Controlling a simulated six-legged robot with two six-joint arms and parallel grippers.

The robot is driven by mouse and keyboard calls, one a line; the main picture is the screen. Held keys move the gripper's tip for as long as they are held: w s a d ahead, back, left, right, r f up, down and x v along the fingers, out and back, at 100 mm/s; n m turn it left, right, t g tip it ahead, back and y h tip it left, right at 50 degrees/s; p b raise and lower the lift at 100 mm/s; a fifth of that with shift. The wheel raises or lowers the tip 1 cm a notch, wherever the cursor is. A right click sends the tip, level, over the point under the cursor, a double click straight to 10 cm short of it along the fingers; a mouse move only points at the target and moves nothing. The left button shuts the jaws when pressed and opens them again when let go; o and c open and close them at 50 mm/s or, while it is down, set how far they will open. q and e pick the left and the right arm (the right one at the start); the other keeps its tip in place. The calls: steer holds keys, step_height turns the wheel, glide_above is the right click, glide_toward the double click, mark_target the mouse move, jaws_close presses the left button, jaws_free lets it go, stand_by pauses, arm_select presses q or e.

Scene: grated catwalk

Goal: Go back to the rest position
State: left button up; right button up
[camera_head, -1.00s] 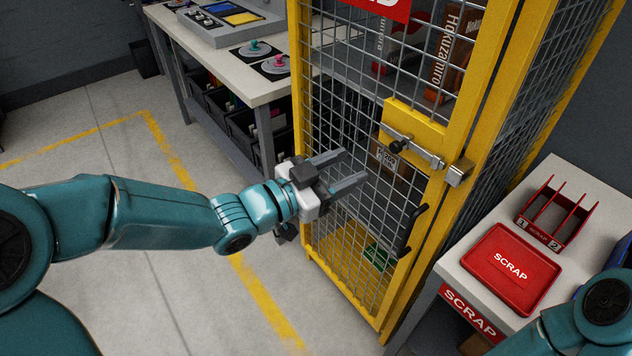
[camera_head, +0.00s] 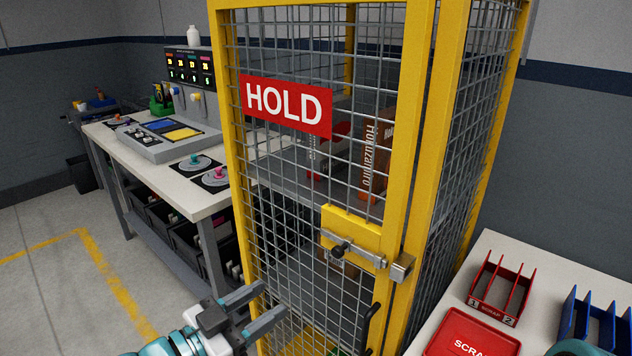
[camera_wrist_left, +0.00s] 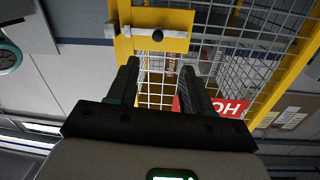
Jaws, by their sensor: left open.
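My left gripper (camera_head: 256,308) is low in the head view, in front of the yellow mesh cage door. Its two fingers are apart with nothing between them. In the left wrist view the open fingers (camera_wrist_left: 165,88) point toward the cage, with the yellow latch plate (camera_wrist_left: 165,28) beyond them. In the head view the latch bolt (camera_head: 358,254) lies across the door edge, and the door looks closed. A small teal part of my right arm shows at the lower right edge. My right gripper is out of view.
The cage carries a red HOLD sign (camera_head: 287,106) and has boxes inside. A workbench (camera_head: 190,202) with a control panel stands to the left. At right, a table holds a red SCRAP tray (camera_head: 450,335), a red rack (camera_head: 502,290) and a blue rack (camera_head: 592,322). Floor at left is clear.

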arm_select(q)
step_height(320, 180, down, 21)
steer(key=s+d+n+g+y+p, duration=0.25)
steer(key=n+g+y+p, duration=0.2)
steer(key=n, duration=0.25)
steer(key=s+a+f+n+g+y+p, duration=0.1)
steer(key=s+f+n+g+y, duration=0.2)
steer(key=s+f+g, duration=0.5)
steer(key=s+f+n, duration=0.1)
steer(key=s+f, duration=0.4)
steer(key=s, duration=0.2)
steer(key=shift+s+a+n+g, duration=0.25)
steer(key=shift+a+n+g, duration=0.05)
steer(key=shift+a+g, duration=0.1)
steer(key=shift+w+f, duration=0.1)
